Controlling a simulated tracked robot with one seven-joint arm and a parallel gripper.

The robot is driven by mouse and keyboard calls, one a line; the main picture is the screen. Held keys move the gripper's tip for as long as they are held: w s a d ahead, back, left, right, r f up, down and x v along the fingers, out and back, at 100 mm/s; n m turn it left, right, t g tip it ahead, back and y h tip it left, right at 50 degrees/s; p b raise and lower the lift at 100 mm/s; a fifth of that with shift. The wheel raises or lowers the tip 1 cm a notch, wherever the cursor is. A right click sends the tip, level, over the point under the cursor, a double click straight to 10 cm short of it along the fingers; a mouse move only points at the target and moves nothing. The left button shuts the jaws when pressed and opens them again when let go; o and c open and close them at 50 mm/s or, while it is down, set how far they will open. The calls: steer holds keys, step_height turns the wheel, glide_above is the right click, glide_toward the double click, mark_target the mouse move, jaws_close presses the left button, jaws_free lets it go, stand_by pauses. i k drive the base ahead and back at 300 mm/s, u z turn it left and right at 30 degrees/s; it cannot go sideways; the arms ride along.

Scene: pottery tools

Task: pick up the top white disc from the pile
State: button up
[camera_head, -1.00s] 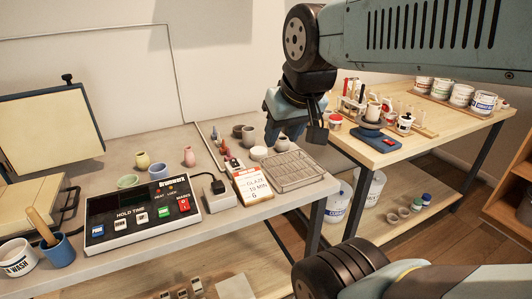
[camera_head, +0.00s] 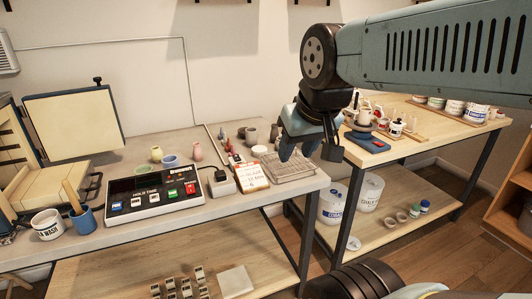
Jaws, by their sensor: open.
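A small white round, disc-like thing (camera_head: 259,151) lies on the grey worktop, just left of the wire rack. It is too small to tell how many discs are in its pile. My gripper (camera_head: 309,152) hangs pointing down at the right end of the grey worktop. Its fingers are apart and nothing shows between them. In the picture it is right of the white disc, in front of the rack's right part. Its height above the worktop is hard to tell.
A wooden table (camera_head: 445,138) with jars and tools is at right, beyond a gap.

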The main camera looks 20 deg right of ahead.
mark_target(258, 151)
steer(key=u, duration=0.2)
steer(key=i, duration=0.85)
steer(key=z, duration=0.1)
